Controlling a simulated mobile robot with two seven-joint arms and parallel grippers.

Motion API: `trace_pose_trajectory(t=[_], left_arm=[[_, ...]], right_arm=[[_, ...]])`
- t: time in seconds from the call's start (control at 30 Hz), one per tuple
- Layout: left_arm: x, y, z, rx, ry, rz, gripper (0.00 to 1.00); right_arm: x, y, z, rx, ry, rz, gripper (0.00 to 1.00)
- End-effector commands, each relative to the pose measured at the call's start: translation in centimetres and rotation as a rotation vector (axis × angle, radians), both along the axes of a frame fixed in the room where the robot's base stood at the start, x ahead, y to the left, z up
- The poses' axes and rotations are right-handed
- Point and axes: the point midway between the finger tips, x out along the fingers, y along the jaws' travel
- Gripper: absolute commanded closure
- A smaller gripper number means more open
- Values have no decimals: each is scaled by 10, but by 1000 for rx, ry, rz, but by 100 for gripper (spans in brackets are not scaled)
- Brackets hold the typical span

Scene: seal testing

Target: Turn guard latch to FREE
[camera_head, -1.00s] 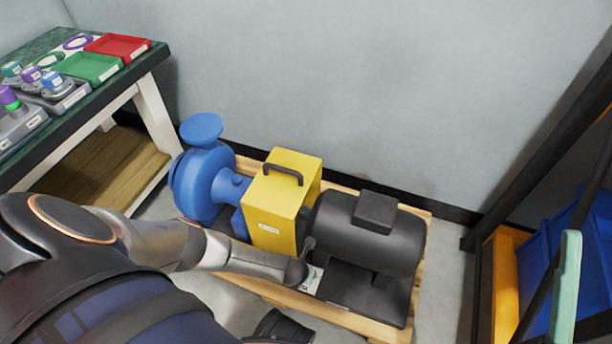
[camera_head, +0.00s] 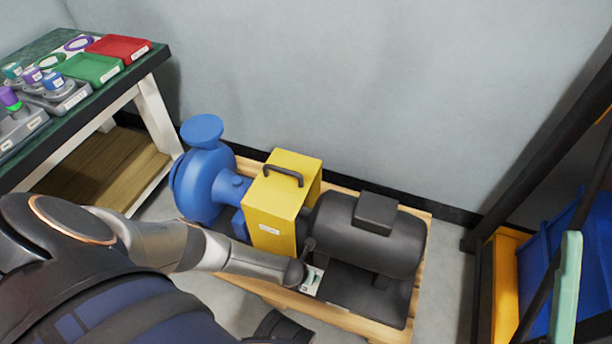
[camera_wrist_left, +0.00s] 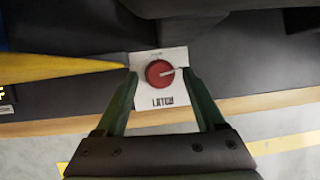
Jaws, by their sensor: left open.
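The guard latch is a round red knob (camera_wrist_left: 160,73) with a white pointer, on a white plate (camera_wrist_left: 162,98) with dark lettering that seems to read LATCH. In the wrist view the pointer aims right and slightly up. My left gripper (camera_wrist_left: 162,76) is open, its green fingers at either side of the plate and knob, with no clear contact on the knob. In the head view the plate (camera_head: 313,281) shows just beyond my left wrist, and the knob is hidden. The yellow guard (camera_head: 275,205) with a black handle stands beside it. My right gripper is not in view.
A blue pump (camera_head: 203,180) and a black motor (camera_head: 372,235) flank the guard on a wooden pallet (camera_head: 421,262). A bench (camera_head: 152,62) with trays and parts stands at left. A dark frame with a blue bin (camera_head: 545,270) stands at right.

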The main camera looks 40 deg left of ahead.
Motion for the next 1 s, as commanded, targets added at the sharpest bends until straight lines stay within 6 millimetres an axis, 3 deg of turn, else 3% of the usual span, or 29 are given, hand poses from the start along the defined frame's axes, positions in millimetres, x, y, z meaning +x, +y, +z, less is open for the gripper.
trace_pose_trajectory(t=[0.4, 0.6, 0.8, 1.0], left_arm=[[-26, -2, 70, 0, 1, -1, 29], [-39, -3, 98, 0, 0, 0, 29], [-46, -4, 112, 1, 0, 0, 29], [-47, -4, 113, 1, 0, 0, 29]], right_arm=[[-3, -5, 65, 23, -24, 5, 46], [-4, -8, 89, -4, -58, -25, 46], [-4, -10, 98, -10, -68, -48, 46], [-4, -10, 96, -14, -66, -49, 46]])
